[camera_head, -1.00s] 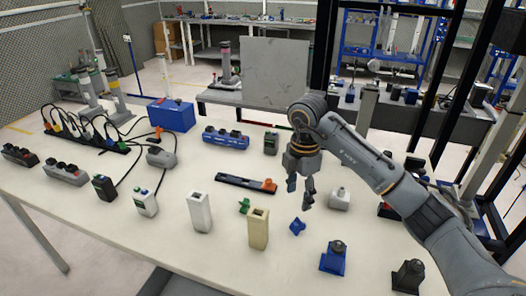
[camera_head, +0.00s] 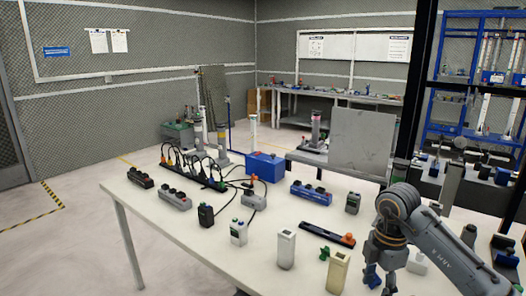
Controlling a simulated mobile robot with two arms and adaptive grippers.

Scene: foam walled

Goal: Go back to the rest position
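My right gripper (camera_head: 381,284) is at the bottom right of the head view, pointing down over the white table (camera_head: 160,208). Its fingers look apart, with nothing seen between them. The fingertips are close to the picture's lower edge. A small blue piece (camera_head: 372,272) shows behind the gripper, partly hidden by it. My grey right arm comes in from the right edge. My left gripper is not in view.
Near the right gripper stand a beige block (camera_head: 338,272), a white block (camera_head: 287,250) and a black bar with an orange end (camera_head: 327,234). A blue toolbox (camera_head: 265,167) and a cabled power strip (camera_head: 195,170) lie farther left. The floor left of the table is clear.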

